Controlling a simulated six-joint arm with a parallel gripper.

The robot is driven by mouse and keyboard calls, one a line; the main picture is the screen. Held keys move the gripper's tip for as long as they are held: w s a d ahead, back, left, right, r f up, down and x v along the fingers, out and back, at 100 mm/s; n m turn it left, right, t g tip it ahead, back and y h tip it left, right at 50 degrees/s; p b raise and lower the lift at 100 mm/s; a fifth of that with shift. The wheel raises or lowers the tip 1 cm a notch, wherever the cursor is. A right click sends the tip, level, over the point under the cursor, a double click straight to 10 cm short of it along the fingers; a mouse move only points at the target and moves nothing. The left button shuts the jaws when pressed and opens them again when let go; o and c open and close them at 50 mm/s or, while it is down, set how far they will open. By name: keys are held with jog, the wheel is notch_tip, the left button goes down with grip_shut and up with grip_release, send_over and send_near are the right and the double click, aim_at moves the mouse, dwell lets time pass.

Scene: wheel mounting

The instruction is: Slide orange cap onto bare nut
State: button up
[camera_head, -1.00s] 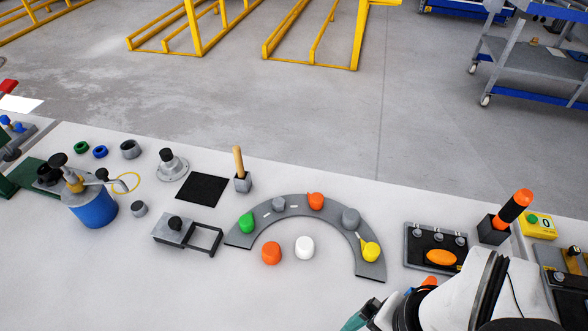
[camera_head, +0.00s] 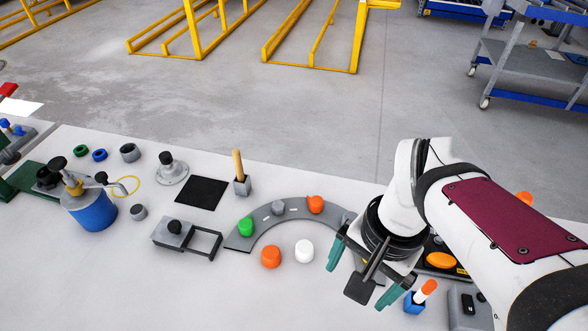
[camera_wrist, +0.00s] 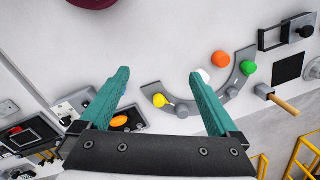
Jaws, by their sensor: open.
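A loose orange cap (camera_head: 270,257) stands on the white bench inside the grey arc board (camera_head: 238,241), left of a loose white cap (camera_head: 304,250). The board bears a green cap (camera_head: 246,226), a bare grey nut (camera_head: 278,208) and another orange cap (camera_head: 316,204). My arm hides the board's right end in the head view. The wrist view shows a yellow cap (camera_wrist: 160,100) and a second bare nut (camera_wrist: 182,112) there. My gripper (camera_head: 362,275) is open and empty, above the bench right of the loose caps. The loose orange cap also shows in the wrist view (camera_wrist: 221,59), right of the fingers.
A black mat (camera_head: 201,193), a grey frame fixture (camera_head: 174,233) and a blue pot (camera_head: 93,209) lie left. The bench front is clear near the loose caps.

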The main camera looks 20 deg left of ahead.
jog(key=w+a+f+h, duration=0.1)
jog(key=w+a+f, duration=0.3)
jog(key=w+a, duration=0.6)
send_over(271, 252)
notch_tip(271, 252, down, 3)
jog(key=shift+n, duration=0.3)
notch_tip(271, 252, down, 16)
jog(key=c, duration=1.4)
jog(key=shift+r, duration=0.5)
notch_tip(271, 252, up, 3)
jog(key=shift+a+f, duration=0.1)
jog(key=d+r, duration=0.2)
jog(key=d, duration=0.2)
jog(key=w+d+r, duration=0.1)
jog(key=d+r, duration=0.2)
jog(key=d, duration=0.1)
jog(key=d+r, duration=0.2)
jog(key=d, duration=0.1)
jog(key=shift+w+d+r, duration=0.15)
jog(key=shift+d, duration=0.25)
jog(key=o, duration=0.8)
jog(key=shift+c, duration=0.2)
grip_shut()
